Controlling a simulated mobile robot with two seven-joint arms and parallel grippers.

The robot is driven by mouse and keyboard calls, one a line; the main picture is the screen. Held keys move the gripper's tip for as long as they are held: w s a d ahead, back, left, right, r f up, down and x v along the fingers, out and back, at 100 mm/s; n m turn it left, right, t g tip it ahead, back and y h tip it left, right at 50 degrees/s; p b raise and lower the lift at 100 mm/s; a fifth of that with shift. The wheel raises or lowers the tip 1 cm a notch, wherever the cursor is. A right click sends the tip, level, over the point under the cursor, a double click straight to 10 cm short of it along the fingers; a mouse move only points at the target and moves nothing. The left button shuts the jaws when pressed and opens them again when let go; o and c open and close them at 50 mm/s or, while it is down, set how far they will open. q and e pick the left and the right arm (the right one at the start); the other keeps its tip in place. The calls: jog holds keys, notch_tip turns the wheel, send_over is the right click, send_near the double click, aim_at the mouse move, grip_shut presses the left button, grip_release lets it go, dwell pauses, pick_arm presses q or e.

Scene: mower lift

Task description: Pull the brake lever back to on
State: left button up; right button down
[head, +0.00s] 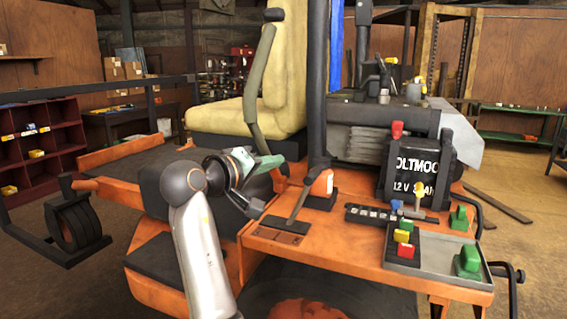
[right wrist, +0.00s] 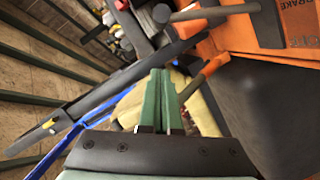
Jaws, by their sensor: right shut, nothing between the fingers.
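In the right wrist view a grey rod with a round dark end (right wrist: 215,12), seemingly this lever, lies beyond the fingertips, beside an orange panel marked BRAKE (right wrist: 298,14). My right gripper (head: 273,163) is shut and empty, its green fingers pressed together. It is above and left of the lever, apart from it, in front of the seat. The fingers also show in the right wrist view (right wrist: 163,73). My left gripper is out of view.
The cream seat (head: 275,75) with its dark armrest (head: 254,95) stands behind my gripper. A black post (head: 318,90) rises behind the lever. A black battery (head: 420,165) and a grey tray (head: 435,262) with coloured blocks are to the right.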

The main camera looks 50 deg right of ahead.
jog(key=shift+s+a+r, duration=0.1)
jog(key=shift+a+r, duration=0.05)
jog(key=shift+a, duration=0.75)
jog(key=shift+s+a+r, duration=0.1)
jog(key=shift+a, duration=0.75)
jog(key=shift+s+a+r, duration=0.1)
jog(key=shift+a+r, duration=0.05)
jog(key=shift+a, duration=0.75)
